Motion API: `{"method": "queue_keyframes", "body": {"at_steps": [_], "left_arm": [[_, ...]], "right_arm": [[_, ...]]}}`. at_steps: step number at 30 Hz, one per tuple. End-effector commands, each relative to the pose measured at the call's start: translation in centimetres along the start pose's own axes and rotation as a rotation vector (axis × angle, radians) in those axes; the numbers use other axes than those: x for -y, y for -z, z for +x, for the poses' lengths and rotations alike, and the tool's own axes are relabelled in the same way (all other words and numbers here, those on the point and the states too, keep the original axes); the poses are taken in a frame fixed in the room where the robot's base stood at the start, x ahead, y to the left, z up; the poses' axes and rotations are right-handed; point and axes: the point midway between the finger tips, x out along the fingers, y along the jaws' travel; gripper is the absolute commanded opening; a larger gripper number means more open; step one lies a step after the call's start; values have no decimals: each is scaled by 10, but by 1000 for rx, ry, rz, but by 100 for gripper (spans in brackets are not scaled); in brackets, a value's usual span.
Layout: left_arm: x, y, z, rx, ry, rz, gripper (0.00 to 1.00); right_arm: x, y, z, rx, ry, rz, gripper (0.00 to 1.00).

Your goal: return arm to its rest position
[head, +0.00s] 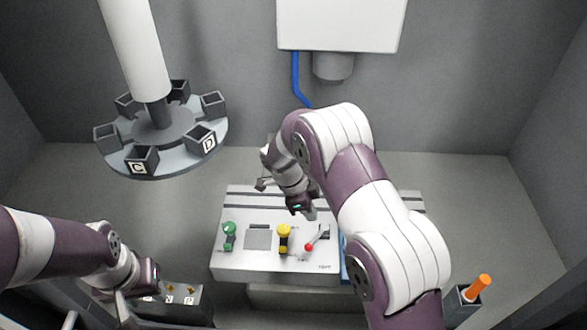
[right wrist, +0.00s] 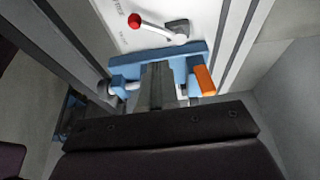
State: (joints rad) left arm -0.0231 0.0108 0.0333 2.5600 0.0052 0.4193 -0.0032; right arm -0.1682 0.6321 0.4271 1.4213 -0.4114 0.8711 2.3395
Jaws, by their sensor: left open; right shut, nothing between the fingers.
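My right arm reaches in from the lower right in the head view. Its gripper (head: 311,213) hangs over the pale control panel (head: 225,262), near a lever with a red knob (head: 309,247). In the right wrist view, its fingers (right wrist: 157,72) are shut with nothing between them. They are in front of a blue fixture (right wrist: 193,58) with an orange piece (right wrist: 205,80); whether they touch it I cannot tell. My left gripper (head: 142,298) is open at the lower left, beside a small box with lettered slots (head: 186,294); its fingertips are hard to make out.
The panel also carries a green knob (head: 229,230) and a yellow knob (head: 284,232). A round carousel (head: 180,160) with lettered cups hangs at the left under a white column (head: 135,50). An orange handle (head: 478,287) stands in a grey holder at the right. Grey walls enclose the booth.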

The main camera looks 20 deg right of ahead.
Motion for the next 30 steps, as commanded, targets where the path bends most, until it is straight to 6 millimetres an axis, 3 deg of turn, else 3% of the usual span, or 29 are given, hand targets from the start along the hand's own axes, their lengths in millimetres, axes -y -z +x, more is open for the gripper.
{"method": "queue_keyframes", "body": {"at_steps": [5,8,9,14,18,21,25,30], "left_arm": [[0,0,0,0,0,0,43],[0,0,0,0,0,0,43],[0,0,0,0,0,0,43],[0,-1,12,0,0,0,43],[0,-6,46,0,0,0,43],[0,-9,76,1,0,0,43],[0,-13,104,1,0,0,43],[0,-13,107,0,0,0,43]], "right_arm": [[0,0,0,0,0,-21,0],[2,-3,0,14,12,-202,0],[-2,-6,4,29,10,-338,0],[-52,-6,16,145,20,-1072,0],[-103,10,16,226,175,-1639,0],[-144,27,21,218,316,-1893,0],[-177,44,27,189,409,-1873,0],[-171,51,19,156,450,-1841,0]]}}
